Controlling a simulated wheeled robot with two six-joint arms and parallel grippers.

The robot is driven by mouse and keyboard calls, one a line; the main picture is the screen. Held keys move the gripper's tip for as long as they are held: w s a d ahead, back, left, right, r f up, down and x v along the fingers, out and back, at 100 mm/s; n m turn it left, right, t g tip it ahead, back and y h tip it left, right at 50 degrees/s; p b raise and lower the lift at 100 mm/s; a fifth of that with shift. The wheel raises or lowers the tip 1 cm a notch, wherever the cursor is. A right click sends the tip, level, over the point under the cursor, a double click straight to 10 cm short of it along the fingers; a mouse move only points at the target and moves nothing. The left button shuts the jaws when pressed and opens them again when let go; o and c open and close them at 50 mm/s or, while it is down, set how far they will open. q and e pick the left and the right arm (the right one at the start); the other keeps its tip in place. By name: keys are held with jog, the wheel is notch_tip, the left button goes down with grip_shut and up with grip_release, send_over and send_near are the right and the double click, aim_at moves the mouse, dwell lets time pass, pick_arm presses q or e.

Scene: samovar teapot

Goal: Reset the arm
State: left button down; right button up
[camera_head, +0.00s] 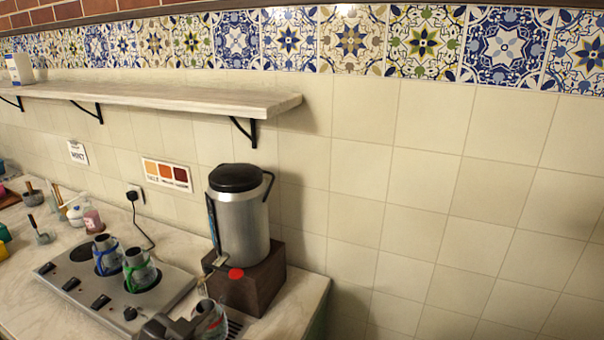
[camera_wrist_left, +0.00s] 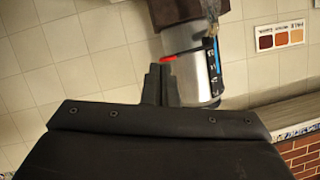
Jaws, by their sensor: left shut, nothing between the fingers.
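My left gripper (camera_head: 190,318) is at the bottom edge of the head view, in front of the samovar and close beside a metal cup (camera_head: 211,320). In the left wrist view its dark fingers (camera_wrist_left: 160,84) are together with nothing between them. The silver samovar (camera_head: 243,228) with a black lid stands on a dark wooden block (camera_head: 262,285). It appears upside down beyond the fingers in the left wrist view (camera_wrist_left: 195,68). I cannot tell whether the gripper touches the cup. My right gripper is not in view.
A steel stove (camera_head: 62,273) holds two metal pots, one with a blue band (camera_head: 107,256) and one with a green band (camera_head: 141,272). Small utensils and jars stand at the left of the counter. A shelf (camera_head: 160,96) juts from the tiled wall above. The right side is bare wall.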

pick_arm(q)
jog(key=s+a+f+n+g+y, duration=0.2)
jog(key=s+a+f+g, duration=0.1)
jog(key=s+f, duration=0.4)
jog(key=s+a+f+n+g+y, duration=0.1)
jog(key=s+a+f+n+g, duration=0.25)
jog(key=s, duration=0.65)
jog(key=s+a+f+n+g+y, duration=0.1)
jog(key=s+a+f+g+y, duration=0.15)
jog(key=s+f, duration=0.5)
notch_tip(320, 180, down, 24)
jog(key=a+g+h, duration=0.1)
jog(key=a+g, duration=0.1)
jog(key=s+d+f+g, duration=0.1)
jog(key=s+d+f, duration=0.1)
jog(key=s+f, duration=1.3)
jog(key=shift+s+f, duration=0.4)
jog(key=shift+f, duration=0.6)
jog(key=shift+h, duration=0.25)
